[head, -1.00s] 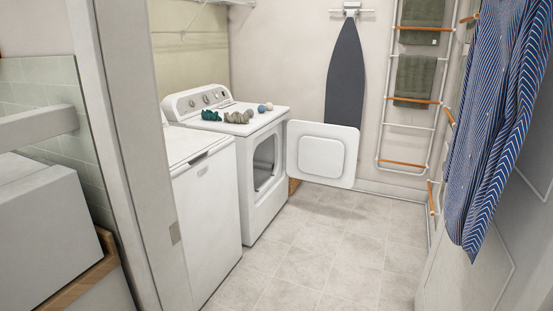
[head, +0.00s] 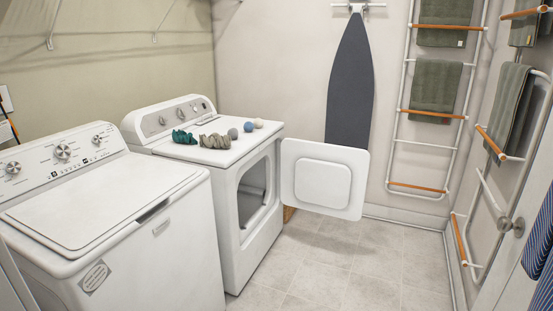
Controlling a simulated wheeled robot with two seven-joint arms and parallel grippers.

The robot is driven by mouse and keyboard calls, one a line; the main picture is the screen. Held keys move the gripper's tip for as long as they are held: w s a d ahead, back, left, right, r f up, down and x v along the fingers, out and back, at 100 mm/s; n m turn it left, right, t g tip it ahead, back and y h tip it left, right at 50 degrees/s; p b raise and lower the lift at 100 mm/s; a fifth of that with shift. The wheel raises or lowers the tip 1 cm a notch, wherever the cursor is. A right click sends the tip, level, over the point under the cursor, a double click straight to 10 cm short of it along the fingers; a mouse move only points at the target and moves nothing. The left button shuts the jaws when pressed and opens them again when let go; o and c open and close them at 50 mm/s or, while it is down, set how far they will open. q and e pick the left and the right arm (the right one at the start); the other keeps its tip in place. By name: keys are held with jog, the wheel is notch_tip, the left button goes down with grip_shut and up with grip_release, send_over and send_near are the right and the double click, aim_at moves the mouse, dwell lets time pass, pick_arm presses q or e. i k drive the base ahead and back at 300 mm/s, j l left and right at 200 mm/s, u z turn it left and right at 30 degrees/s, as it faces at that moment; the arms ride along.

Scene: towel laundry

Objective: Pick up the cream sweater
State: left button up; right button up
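No garment that I can clearly tell as a cream sweater shows in the head view. A small beige-grey crumpled item (head: 215,141) lies on top of the dryer (head: 262,150), beside a dark teal crumpled item (head: 184,137). At this size I cannot tell what either item is. The dryer's door stands open, and the inside of its drum is mostly hidden in shadow. The washer (head: 110,200) stands in front of it with its lid shut. Neither of my grippers is in view.
The open dryer door (head: 323,180) juts over the tiled floor (head: 330,262), which is clear. An ironing board (head: 350,85) hangs on the back wall. Towel racks (head: 388,150) hold green towels. A striped blue garment (head: 541,250) hangs at the right edge.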

aim_at(215, 140)
jog(key=i+z, duration=0.15)
jog(key=i, duration=1.25)
jog(key=i+l+u, duration=0.15)
jog(key=i+u, duration=0.2)
jog(key=i+l+u, duration=0.3)
jog(key=i, duration=0.25)
jog(key=i+l+u, duration=0.35)
jog(key=i+j, duration=0.05)
